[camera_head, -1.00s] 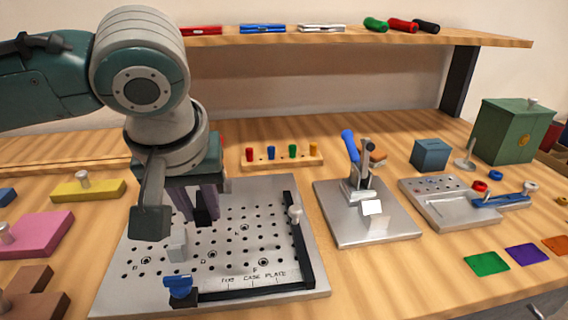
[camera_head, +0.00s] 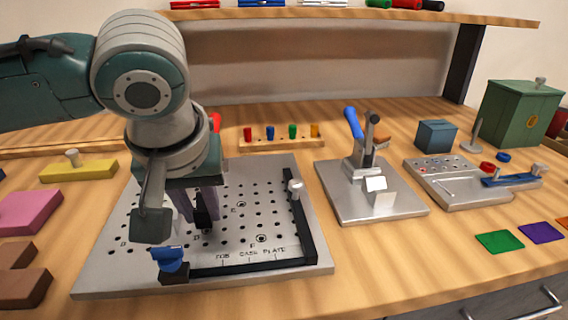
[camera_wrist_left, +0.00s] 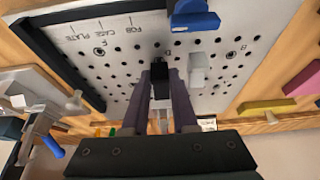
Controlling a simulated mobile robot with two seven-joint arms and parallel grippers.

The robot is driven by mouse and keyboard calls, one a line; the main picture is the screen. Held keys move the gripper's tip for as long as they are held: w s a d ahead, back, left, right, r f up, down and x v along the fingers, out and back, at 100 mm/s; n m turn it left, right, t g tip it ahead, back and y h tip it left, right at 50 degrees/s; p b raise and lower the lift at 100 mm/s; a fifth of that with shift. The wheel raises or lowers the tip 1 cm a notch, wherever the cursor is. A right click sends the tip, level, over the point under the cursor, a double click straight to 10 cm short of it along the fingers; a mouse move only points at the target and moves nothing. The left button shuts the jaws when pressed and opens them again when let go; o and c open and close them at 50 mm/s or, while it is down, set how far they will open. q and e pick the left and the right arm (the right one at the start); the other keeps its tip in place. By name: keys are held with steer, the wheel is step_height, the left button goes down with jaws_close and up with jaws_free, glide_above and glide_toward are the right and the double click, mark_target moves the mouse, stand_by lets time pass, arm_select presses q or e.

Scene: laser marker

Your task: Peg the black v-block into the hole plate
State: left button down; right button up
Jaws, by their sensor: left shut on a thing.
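The black v-block (camera_head: 202,215) is held between the purple-grey fingers of my left gripper (camera_head: 203,204), over the middle of the hole plate (camera_head: 125,275). In the left wrist view the v-block (camera_wrist_left: 160,71) sits at the fingertips of my left gripper (camera_wrist_left: 161,84), with the plate (camera_wrist_left: 130,40) and its rows of holes behind it. I cannot tell whether the block touches the plate or has a peg in a hole; its underside is hidden. My right gripper is in neither view.
A pale grey block (camera_wrist_left: 198,68) stands on the plate close beside the v-block. A blue-topped clamp (camera_head: 170,262) sits at the plate's front, and a black rail (camera_head: 302,215) edges its right. A toggle-clamp fixture (camera_head: 375,195) stands right of the plate.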

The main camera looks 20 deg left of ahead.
arm_select(q)
steer(key=shift+f, duration=0.6)
stand_by(0.3)
steer(key=c, duration=0.6)
jaws_free()
steer(key=p+v, duration=0.2)
steer(key=v, duration=0.8)
steer(key=shift+p, duration=0.35)
steer(key=s+d+r+m+h+p, duration=0.2)
steer(key=s+d+m+h+p, duration=0.2)
steer(key=s+d+m+p, duration=0.25)
steer(key=s+a+r+m+y+p, duration=0.1)
steer(key=s+a+p, duration=0.15)
steer(key=s, duration=0.25)
steer(key=s+a+r+m+p, duration=0.1)
steer(key=s+p, duration=0.3)
steer(key=s, duration=0.1)
steer(key=r+p, duration=2.4)
steer(key=r, duration=0.1)
steer(key=r+p, duration=1.3)
steer(key=shift+w, duration=0.25)
